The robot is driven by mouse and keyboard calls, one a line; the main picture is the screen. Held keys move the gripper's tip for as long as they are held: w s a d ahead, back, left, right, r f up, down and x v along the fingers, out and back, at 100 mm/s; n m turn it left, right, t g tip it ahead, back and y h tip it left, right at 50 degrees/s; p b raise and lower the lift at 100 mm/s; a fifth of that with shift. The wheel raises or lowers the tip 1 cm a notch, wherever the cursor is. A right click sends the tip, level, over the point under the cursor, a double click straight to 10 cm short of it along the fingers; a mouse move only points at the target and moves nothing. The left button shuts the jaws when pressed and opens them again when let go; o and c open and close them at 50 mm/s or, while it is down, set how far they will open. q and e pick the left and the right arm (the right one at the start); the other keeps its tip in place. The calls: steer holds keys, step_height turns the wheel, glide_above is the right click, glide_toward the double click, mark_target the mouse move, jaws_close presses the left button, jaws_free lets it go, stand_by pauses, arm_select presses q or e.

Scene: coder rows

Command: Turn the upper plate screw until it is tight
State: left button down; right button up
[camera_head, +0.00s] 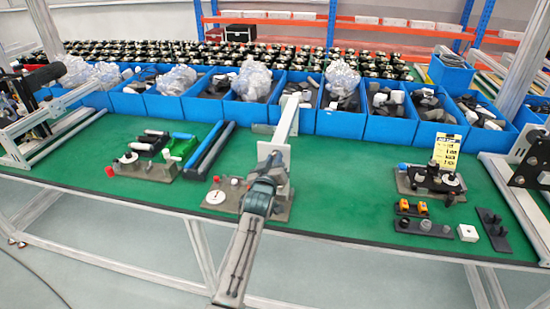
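My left gripper (270,168) is over the right part of the middle fixture (222,197), at the front of the green table. Its arm comes up from the bottom edge of the picture. The fingers are too small and too merged with the fixture to show whether they are open or shut, or touching anything. The fixture is a grey block with a small red knob (216,179) and white round parts (215,197) on its left side. The upper plate screw cannot be made out; the gripper and arm cover that side. My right gripper is not in view.
A similar fixture (146,168) stands left and another (425,184), with a yellow label (446,150), stands right. Blue bins (343,121) line the back. A pale upright bar (287,118) rises behind my gripper.

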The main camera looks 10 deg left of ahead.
arm_select(q)
steer(key=shift+r+m+p, duration=0.15)
steer(key=shift+m+p, duration=0.15)
steer(key=shift+p, duration=0.1)
steer(key=m+p, duration=0.5)
steer(key=m, duration=0.2)
steer(key=shift+f+m, duration=0.2)
steer(key=shift+m, duration=0.9)
steer(key=c, duration=1.4)
jaws_free()
steer(key=shift+c, duration=0.2)
